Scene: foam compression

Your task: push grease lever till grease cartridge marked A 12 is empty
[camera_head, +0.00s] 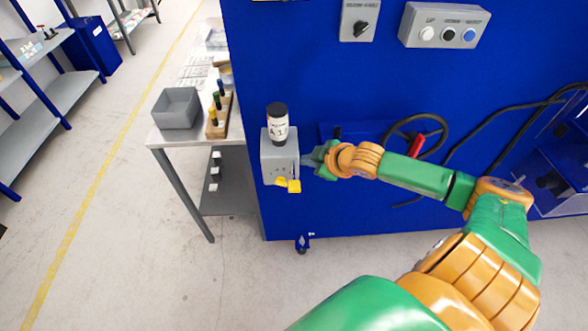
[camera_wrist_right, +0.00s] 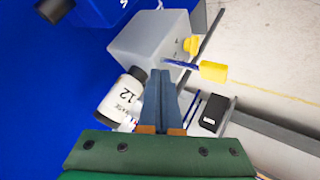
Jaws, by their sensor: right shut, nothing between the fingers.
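The grease cartridge (camera_head: 278,124) is a white cylinder with a black cap. It stands upright on a grey box (camera_head: 278,157) fixed to the blue machine's side, and its label reads A 12. It also shows in the right wrist view (camera_wrist_right: 122,98). The yellow grease lever (camera_head: 288,184) sticks out low on the box's front; its yellow end shows in the right wrist view (camera_wrist_right: 212,71). My right gripper (camera_head: 312,158) is beside the box's right side in the head view, shut and empty. In the right wrist view its fingertips (camera_wrist_right: 168,75) point toward the box. My left gripper is out of view.
A table (camera_head: 160,139) with a grey bin (camera_head: 176,107) and a wooden rack of coloured-topped cartridges (camera_head: 218,116) stands left of the box. The blue machine (camera_head: 330,85) carries a handwheel (camera_head: 392,127) behind my right arm. The floor at left is open.

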